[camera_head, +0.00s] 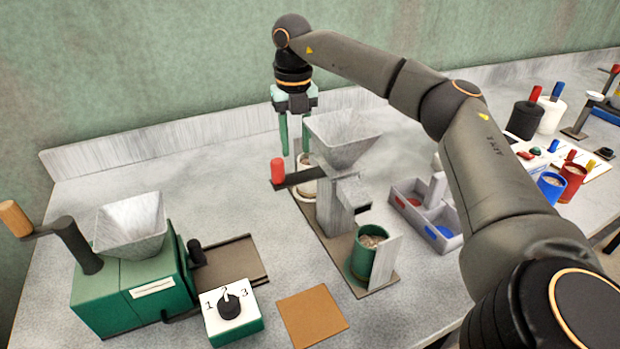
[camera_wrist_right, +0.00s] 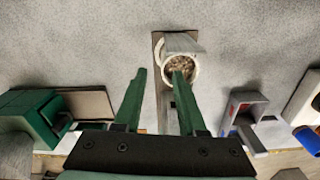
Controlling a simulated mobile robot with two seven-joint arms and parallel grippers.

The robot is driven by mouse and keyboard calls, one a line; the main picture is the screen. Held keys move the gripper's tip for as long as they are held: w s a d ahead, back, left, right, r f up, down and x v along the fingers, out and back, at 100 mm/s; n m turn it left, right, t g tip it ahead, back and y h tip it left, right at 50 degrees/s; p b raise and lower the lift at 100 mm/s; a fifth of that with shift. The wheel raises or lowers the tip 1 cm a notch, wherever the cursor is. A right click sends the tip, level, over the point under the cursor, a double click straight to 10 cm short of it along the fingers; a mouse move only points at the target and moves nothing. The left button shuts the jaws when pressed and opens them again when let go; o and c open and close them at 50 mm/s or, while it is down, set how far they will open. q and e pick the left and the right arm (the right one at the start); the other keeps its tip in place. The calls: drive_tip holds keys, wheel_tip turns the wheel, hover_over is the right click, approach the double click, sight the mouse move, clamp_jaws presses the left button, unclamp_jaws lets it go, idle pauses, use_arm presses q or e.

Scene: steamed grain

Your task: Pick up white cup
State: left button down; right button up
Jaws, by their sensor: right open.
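The white cup (camera_head: 307,186) stands behind the grey hopper machine in the middle of the table, partly hidden by its crank and hopper. In the right wrist view the white cup (camera_wrist_right: 168,78) shows from above with grain inside, beside a grey upright panel. My right gripper (camera_head: 295,154) is open, with its green fingers pointing down around the cup's area. In the wrist view the right gripper (camera_wrist_right: 160,73) has one fingertip overlapping the cup and the other to its left. I cannot tell whether they touch. My left gripper is not in view.
The grey hopper machine (camera_head: 329,207) with a red-handled crank stands just in front of the cup. A green cup (camera_head: 361,262) of grain is at its front. A green mill (camera_head: 130,286) stands left, a divided tray (camera_head: 434,219) right. The back wall is close behind.

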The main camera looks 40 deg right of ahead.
sight(299, 164)
drive_tip(key=f, duration=0.5)
drive_tip(key=shift+s+d+f, duration=0.15)
drive_tip(key=shift+s+f, duration=0.05)
drive_tip(key=shift+f, duration=0.15)
clamp_jaws()
drive_tip(key=shift+r, duration=0.1)
idle(1.1)
